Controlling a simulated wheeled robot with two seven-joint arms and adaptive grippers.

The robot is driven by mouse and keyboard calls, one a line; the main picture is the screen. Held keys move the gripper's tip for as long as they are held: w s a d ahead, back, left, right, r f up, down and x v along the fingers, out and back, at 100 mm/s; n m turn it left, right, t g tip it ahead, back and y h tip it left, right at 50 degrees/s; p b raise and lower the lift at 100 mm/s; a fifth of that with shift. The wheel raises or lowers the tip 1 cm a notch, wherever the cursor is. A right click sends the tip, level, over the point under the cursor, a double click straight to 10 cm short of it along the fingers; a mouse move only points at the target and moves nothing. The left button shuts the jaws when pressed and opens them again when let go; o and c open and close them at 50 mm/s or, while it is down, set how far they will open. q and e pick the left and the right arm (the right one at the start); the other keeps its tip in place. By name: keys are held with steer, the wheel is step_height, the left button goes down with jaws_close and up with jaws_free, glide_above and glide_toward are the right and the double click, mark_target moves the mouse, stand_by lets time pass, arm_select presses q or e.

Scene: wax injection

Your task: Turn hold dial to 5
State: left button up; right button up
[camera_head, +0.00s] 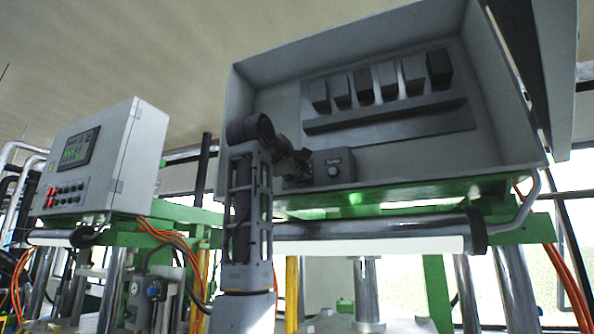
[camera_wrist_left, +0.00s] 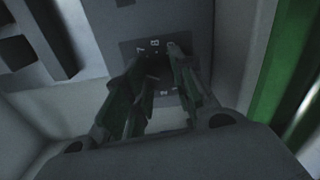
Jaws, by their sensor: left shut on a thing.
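My left gripper (camera_head: 297,167) is inside the open grey cabinet, at its lower left. In the left wrist view its two fingers (camera_wrist_left: 157,68) reach onto a dark dial plate (camera_wrist_left: 153,46) with small pale markings. The fingers are shut on a dark knob between them, mostly hidden by the fingers and shadow. I take this knob to be the hold dial; its pointer and the number it faces cannot be read. In the head view the gripper and wrist cover this dial. My right gripper is in neither view.
A small dark box with a round knob (camera_head: 333,170) sits just right of my gripper. Several block-like switches (camera_head: 388,80) line the cabinet's (camera_head: 240,100) back wall. A control box with a screen (camera_head: 80,148) stands at left. The cabinet's walls and floor are close around the gripper.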

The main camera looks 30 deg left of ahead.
arm_select(q)
steer(key=n, duration=0.3)
steer(key=shift+w+d+p, duration=0.1)
steer(key=shift+p, duration=0.25)
steer(key=shift+f+n, duration=0.15)
steer(key=shift+n, duration=0.85)
steer(key=o, duration=1)
steer(key=shift+o, duration=0.2)
steer(key=s, duration=1.2)
steer(key=shift+d, duration=0.2)
